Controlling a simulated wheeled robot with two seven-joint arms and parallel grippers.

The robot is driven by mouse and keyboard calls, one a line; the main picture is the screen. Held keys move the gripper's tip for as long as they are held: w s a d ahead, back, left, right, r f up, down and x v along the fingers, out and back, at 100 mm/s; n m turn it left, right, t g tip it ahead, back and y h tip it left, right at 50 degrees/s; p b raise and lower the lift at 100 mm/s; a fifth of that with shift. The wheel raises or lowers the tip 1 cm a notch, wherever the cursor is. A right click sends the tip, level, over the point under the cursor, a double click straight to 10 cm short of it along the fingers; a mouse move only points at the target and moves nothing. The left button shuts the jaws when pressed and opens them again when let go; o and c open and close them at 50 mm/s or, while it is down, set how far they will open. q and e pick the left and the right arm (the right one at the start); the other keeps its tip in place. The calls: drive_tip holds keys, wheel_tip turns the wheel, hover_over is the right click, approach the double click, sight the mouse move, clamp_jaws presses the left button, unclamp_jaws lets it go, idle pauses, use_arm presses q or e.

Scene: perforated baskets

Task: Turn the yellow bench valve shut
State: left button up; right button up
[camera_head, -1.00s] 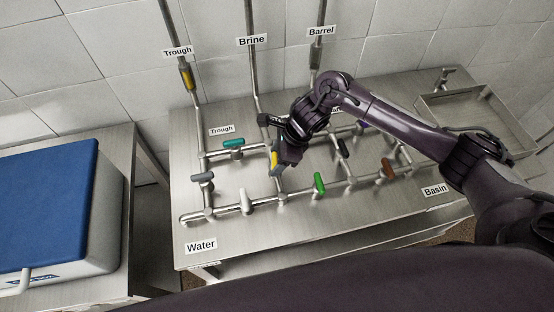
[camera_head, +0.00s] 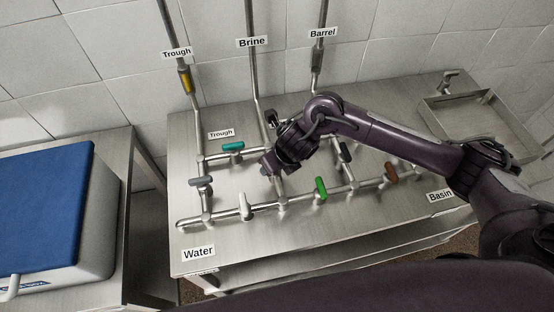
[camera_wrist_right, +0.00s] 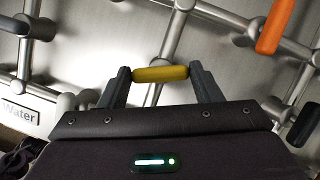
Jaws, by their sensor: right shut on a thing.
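The yellow bench valve's handle (camera_wrist_right: 161,74) shows in the right wrist view, its two ends between the fingers of my right gripper (camera_wrist_right: 163,82). The gripper is shut on it. The handle lies at a steep angle across the steel pipe (camera_wrist_right: 174,40) behind it. In the head view my right gripper (camera_head: 268,167) is over the middle of the bench pipework and hides the yellow handle. My left gripper is not in view.
Near the gripper are teal (camera_head: 233,146), white (camera_head: 245,206), green (camera_head: 321,188) and brown (camera_head: 391,172) handles. Another yellow handle (camera_head: 185,80) is on the Trough wall pipe. A blue-lidded box (camera_head: 45,205) stands left; a basin (camera_head: 480,120) is at the right.

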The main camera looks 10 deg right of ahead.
drive_tip(key=m+p, duration=0.1)
drive_tip(key=m+h+p, duration=0.1)
drive_tip(key=m, duration=0.1)
drive_tip(key=shift+a+r, duration=0.15)
drive_tip(key=shift+r, duration=0.1)
drive_tip(key=shift+f+m+h+p, duration=0.1)
drive_tip(key=shift+m+h+p, duration=0.4)
drive_tip(key=shift+m, duration=0.3)
drive_tip(key=shift+w, duration=0.1)
drive_tip(key=o, duration=1)
drive_tip(key=shift+f, duration=0.1)
drive_tip(key=p+v, duration=0.2)
drive_tip(key=v, duration=0.6)
drive_tip(key=shift+p, duration=0.4)
